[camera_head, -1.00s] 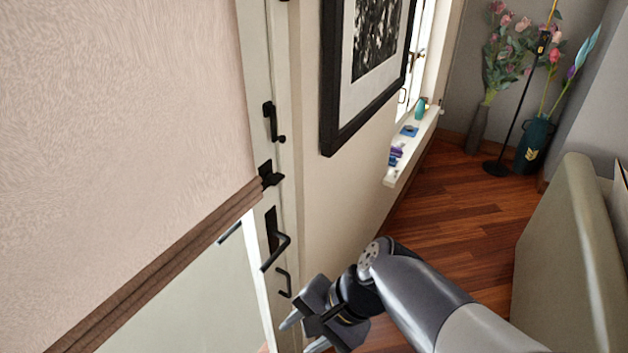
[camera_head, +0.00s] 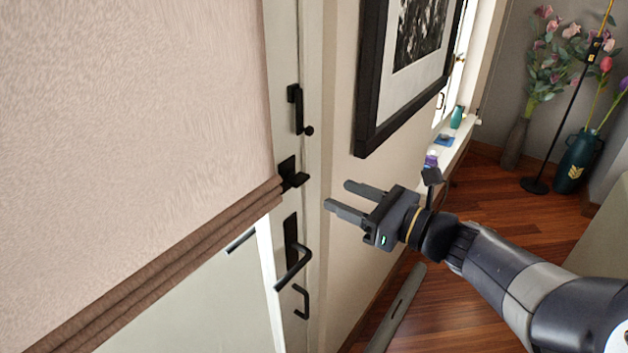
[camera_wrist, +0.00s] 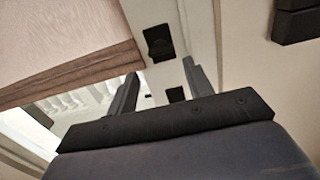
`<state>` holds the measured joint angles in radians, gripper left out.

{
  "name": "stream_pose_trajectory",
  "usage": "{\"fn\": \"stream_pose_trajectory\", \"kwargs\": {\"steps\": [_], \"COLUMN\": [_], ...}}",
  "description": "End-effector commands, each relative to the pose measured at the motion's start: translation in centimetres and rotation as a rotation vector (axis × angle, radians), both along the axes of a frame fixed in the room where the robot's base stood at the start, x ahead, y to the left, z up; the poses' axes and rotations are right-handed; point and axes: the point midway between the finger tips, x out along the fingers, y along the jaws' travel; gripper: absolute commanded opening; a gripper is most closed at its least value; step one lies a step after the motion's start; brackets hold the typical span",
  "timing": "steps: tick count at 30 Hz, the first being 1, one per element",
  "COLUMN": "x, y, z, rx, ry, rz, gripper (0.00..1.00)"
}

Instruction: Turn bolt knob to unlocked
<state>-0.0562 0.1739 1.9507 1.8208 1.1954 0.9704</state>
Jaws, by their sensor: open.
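The black bolt knob (camera_head: 293,176) sits on the pale door edge, at the lower right corner of the fabric shade. Its turn piece sticks out sideways to the right in the head view. My gripper (camera_head: 338,194) is open and empty, to the right of the knob and apart from it, with its fingers pointing left toward the door. In the wrist view a black plate by the shade's hem, which looks like the bolt knob (camera_wrist: 158,42), shows beyond the gap between my fingers (camera_wrist: 159,68). Its exact turn angle is too small to tell there.
A black lever handle (camera_head: 292,262) is below the knob, and a black latch (camera_head: 299,110) above. The shade (camera_head: 130,110) covers the door's upper part. A framed picture (camera_head: 372,100) hangs on the wall right of the door. Flower vases (camera_head: 515,143) stand farther back.

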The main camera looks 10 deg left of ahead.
Motion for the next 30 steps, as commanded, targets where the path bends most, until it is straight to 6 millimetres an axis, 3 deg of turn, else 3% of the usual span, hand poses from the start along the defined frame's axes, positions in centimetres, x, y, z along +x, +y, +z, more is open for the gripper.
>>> {"fn": "stream_pose_trajectory", "kwargs": {"steps": [9,15,28,30], "x": [2.0,3.0,3.4,3.4], "y": [5.3,7.6,8.5,8.5], "z": [0.0,0.0,-0.1,-0.1], "rx": [-0.002,-0.003,-0.004,-0.004], "ry": [0.002,0.001,-0.001,-0.001], "rz": [0.005,0.002,0.000,0.000], "gripper": [0.49,0.49,0.49,0.43]}}
